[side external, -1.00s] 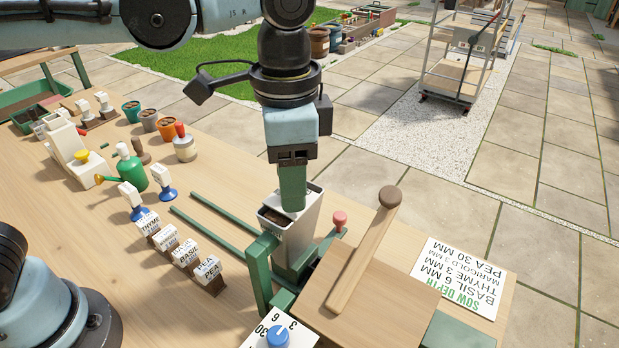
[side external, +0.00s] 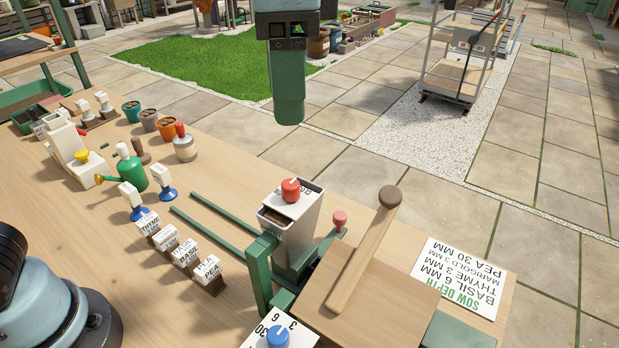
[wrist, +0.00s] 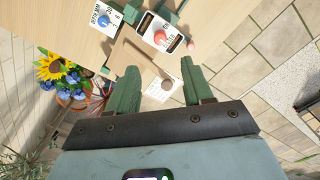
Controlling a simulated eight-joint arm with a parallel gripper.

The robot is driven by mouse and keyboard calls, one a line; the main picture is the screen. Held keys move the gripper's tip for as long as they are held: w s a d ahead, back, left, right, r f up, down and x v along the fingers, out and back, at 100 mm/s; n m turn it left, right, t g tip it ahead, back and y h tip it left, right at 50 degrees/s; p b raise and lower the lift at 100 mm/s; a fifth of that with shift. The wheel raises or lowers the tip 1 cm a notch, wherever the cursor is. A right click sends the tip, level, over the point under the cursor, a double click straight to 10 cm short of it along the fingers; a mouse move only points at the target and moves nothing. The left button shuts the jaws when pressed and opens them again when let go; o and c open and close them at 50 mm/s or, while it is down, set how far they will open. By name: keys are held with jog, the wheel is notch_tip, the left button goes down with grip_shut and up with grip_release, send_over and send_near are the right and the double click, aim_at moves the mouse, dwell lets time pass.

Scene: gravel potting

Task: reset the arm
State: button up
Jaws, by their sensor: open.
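My gripper (side external: 288,112) hangs in the upper middle of the side view, fingers pointing down, well above the bench. In the wrist view its two green fingers stand wide apart (wrist: 159,72) with nothing held between them. Below it in the side view is a pale metal hopper (side external: 298,228) with a red knob (side external: 290,190) on its top. The red knob (wrist: 159,37) also shows in the wrist view, beyond the fingertips and clear of them.
The hopper stands in a green frame beside a wooden block with a long wooden handle (side external: 365,250). A blue dial (side external: 278,336) is in front. Seed label blocks (side external: 208,274), a green watering can (side external: 131,169) and small pots (side external: 149,120) stand left. The air around my gripper is clear.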

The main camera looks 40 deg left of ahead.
jog(key=a+f+n+t, duration=0.7)
jog(key=a+f+n, duration=0.2)
jog(key=a+f, duration=0.9)
jog(key=shift+s+a+f, duration=0.15)
jog(key=shift+s+a, duration=0.3)
jog(key=shift+a, duration=0.8)
